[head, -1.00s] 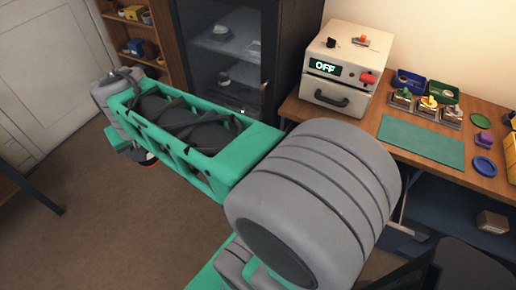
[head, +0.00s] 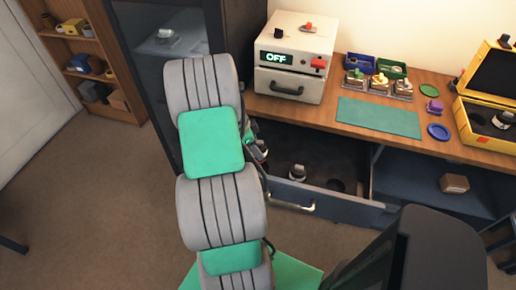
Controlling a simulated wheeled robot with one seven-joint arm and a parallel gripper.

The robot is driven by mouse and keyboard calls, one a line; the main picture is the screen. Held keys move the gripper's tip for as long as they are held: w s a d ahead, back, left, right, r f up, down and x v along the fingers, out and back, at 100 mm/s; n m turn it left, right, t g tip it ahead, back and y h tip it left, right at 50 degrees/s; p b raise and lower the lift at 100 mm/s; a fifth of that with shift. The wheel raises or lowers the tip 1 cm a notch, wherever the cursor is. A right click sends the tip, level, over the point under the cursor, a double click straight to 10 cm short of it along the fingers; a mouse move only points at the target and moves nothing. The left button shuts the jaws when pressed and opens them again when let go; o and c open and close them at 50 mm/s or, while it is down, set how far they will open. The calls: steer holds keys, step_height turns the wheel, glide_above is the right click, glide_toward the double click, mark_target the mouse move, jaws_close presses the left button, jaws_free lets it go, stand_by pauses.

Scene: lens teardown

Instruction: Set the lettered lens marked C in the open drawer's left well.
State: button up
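The open drawer (head: 345,207) sticks out below the workbench. A small dark lens with a pale band (head: 297,173) stands inside it. To its right is a dark round well (head: 336,185), which looks empty. My gripper (head: 258,150) is at the drawer's left end, mostly hidden behind my arm. A small dark piece with a pale band shows beside it, but I cannot tell whether it is held. The drawer's left part is partly covered by my arm. No letter is readable on any lens, so I cannot tell which is C.
A white box reading OFF (head: 292,58) stands on the bench (head: 395,140), beside a green mat (head: 379,117) and small trays. An open yellow case (head: 487,132) holds a dark lens (head: 503,119) at right. A glass-door cabinet (head: 160,45) stands behind my arm.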

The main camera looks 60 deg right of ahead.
steer(key=shift+s+d+f, duration=0.2)
steer(key=shift+s, duration=0.15)
steer(key=shift+f, duration=0.15)
steer(key=shift+f+b, duration=1.45)
steer(key=shift+f, duration=0.95)
steer(key=shift+w+a, duration=0.15)
steer(key=shift+f+b, duration=1.55)
steer(key=shift+b, duration=0.1)
steer(key=o, duration=1.4)
steer(key=shift+o, duration=0.3)
steer(key=shift+f, duration=0.1)
